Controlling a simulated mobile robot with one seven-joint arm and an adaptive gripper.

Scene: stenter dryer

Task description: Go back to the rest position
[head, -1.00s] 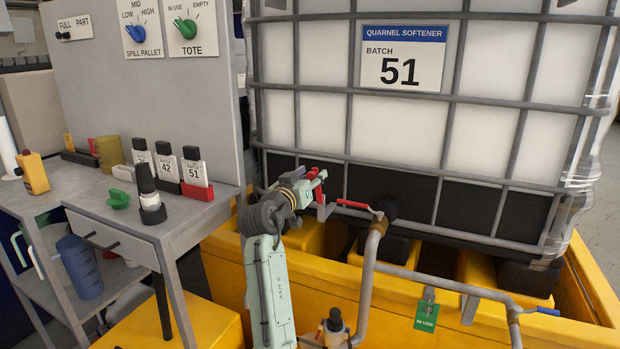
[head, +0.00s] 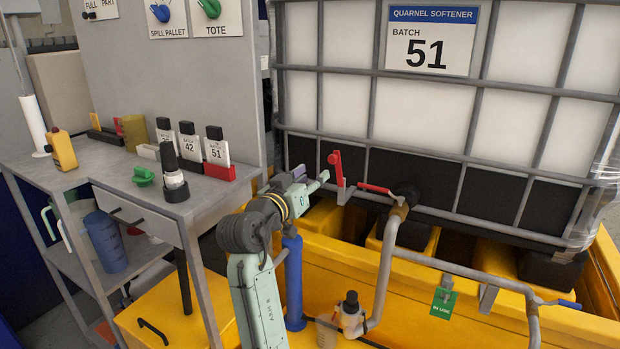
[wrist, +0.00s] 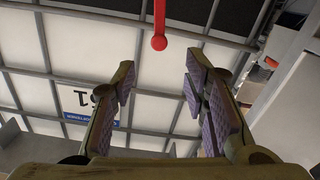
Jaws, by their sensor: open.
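My gripper (head: 306,183) is raised over the yellow spill pallet, left of the red lever (head: 335,165) on the tote's front. In the wrist view the gripper (wrist: 160,95) has its two padded fingers apart with nothing between them. The red lever (wrist: 159,40) shows beyond the fingertips in that view and stands apart from them. The white caged tote (head: 340,45) carries a batch 51 sign (head: 428,40).
A grey bench (head: 100,180) on the left holds sample bottles (head: 215,147), a green knob (head: 144,176) and a yellow bottle (head: 62,150). A grey pipe (head: 450,270) with an "in use" tag (head: 443,301) runs over the yellow pallet (head: 590,325).

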